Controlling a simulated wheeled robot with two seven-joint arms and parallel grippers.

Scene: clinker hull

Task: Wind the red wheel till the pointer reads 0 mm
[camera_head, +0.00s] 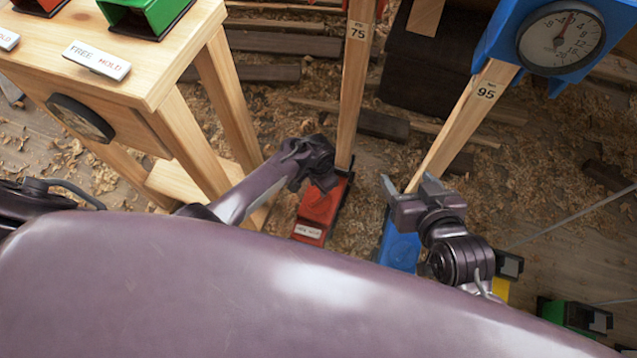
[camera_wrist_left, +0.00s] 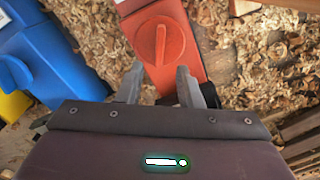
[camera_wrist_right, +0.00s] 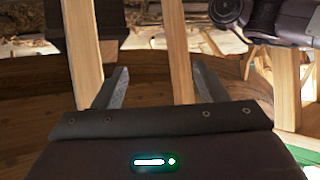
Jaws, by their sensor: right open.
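The red wheel (camera_wrist_left: 160,42) is a round red knob with a raised grip bar, on a red block (camera_head: 321,205) at the foot of the wooden prop marked 75. My left gripper (camera_head: 325,180) is over that block. My right gripper (camera_head: 405,185) is open and empty by the prop marked 95.
A blue foot block (camera_head: 400,250) stands beside the red one. A wooden bench (camera_head: 150,75) with a dark dial on its side, seen too obliquely to read, stands at the left. Wooden posts (camera_wrist_right: 85,50) rise before my right gripper. Shavings cover the floor.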

